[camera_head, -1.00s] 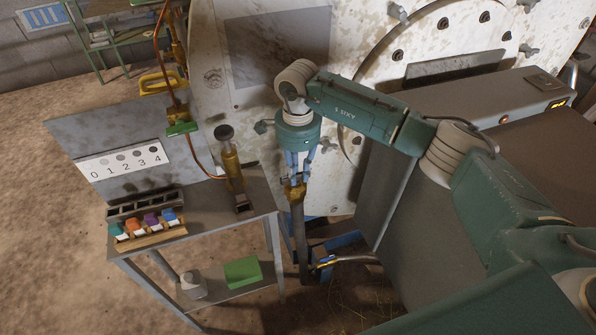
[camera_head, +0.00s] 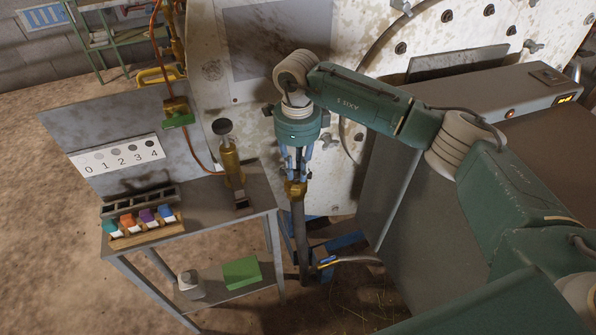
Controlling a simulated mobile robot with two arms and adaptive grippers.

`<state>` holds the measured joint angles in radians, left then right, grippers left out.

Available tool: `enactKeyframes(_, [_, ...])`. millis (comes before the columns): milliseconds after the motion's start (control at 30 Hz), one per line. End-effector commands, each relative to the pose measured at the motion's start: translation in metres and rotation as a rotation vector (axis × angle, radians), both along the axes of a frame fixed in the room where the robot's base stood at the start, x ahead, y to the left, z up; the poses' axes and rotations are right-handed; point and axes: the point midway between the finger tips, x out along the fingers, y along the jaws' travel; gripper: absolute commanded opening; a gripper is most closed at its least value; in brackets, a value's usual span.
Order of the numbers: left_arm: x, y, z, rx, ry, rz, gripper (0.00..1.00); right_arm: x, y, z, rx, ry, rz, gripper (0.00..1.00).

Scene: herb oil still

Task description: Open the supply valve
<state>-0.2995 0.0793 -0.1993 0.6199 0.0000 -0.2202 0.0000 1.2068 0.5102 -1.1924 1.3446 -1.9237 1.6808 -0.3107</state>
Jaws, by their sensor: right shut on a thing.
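A hose with a blue and yellow end (camera_head: 328,262) meets the foot of the pipe. My left gripper is not in view.
Left of the pipe stands a metal table (camera_head: 205,210) with a brass cylinder (camera_head: 231,165) and a wooden rack (camera_head: 147,236) of colored-capped bottles. A green box (camera_head: 242,273) lies on its lower shelf. A grey cabinet (camera_head: 440,160) stands close on the right.

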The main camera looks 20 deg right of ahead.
Motion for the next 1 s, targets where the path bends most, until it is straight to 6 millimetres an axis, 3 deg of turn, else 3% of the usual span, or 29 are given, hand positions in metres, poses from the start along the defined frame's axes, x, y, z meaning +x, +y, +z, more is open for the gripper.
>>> enactKeyframes(1000, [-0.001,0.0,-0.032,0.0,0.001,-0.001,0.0,0.002,0.006,0.001,0.0,-0.003,-0.912,0.0])
